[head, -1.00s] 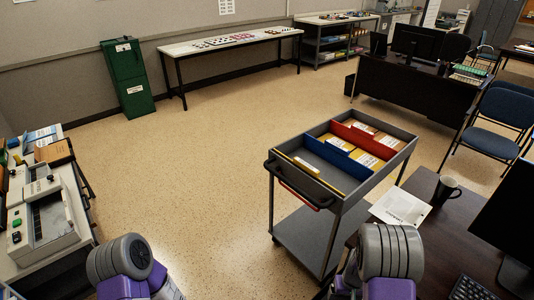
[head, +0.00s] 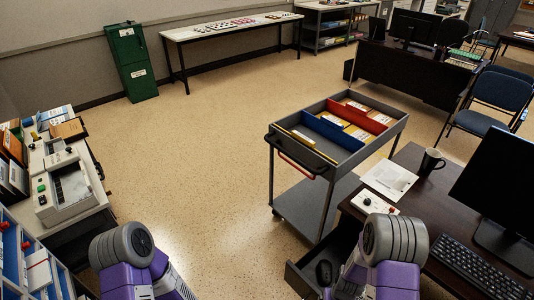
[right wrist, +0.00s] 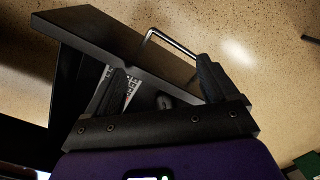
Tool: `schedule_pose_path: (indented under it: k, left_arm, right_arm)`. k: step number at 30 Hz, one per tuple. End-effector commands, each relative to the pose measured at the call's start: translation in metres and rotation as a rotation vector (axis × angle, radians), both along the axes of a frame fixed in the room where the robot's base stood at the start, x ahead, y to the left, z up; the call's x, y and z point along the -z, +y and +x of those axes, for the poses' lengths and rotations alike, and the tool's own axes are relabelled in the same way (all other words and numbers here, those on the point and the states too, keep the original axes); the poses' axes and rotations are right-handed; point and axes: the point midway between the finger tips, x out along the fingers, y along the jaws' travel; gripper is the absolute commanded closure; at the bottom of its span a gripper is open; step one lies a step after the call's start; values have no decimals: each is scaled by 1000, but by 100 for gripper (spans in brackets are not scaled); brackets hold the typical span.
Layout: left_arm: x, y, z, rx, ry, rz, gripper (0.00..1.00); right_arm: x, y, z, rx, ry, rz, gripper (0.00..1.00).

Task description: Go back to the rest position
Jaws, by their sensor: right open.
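My right gripper (right wrist: 165,75) shows in the right wrist view, its two dark fingers apart with no object visibly clamped between them. A dark panel with a bent metal handle (right wrist: 170,42) lies beyond the fingers; I cannot tell whether they touch it. In the head view my two arms, purple with ribbed grey joints, come up from the bottom edge. Neither gripper shows in the head view; my left gripper is out of sight.
An open drawer (head: 304,279) under the dark desk (head: 440,212) is close to my right arm. A grey cart (head: 338,196) with folders stands ahead. A counter with a grey device (head: 70,190) is at left. Open floor (head: 200,160) lies between.

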Motion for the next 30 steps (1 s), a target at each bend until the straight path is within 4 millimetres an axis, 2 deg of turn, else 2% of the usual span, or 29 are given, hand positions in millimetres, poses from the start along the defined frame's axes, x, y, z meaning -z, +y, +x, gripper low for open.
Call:
schedule_pose_path:
  k: [1,7,11,14,15,24,30]
  left_arm:
    - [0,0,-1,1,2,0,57]
    - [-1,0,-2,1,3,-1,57]
    - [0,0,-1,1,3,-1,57]
    - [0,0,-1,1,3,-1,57]
    - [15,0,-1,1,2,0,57]
    - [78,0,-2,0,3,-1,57]
    - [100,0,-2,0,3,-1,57]
  right_arm:
    - [7,8,-13,9,10,19,13]
    - [24,53,-54,47,4,118,13]
    - [24,92,-81,91,-16,220,13]
    - [15,124,-97,137,-38,317,13]
    - [31,120,-93,130,-44,303,13]
    - [94,118,-92,127,-45,299,13]
    - [117,118,-92,127,-45,298,13]
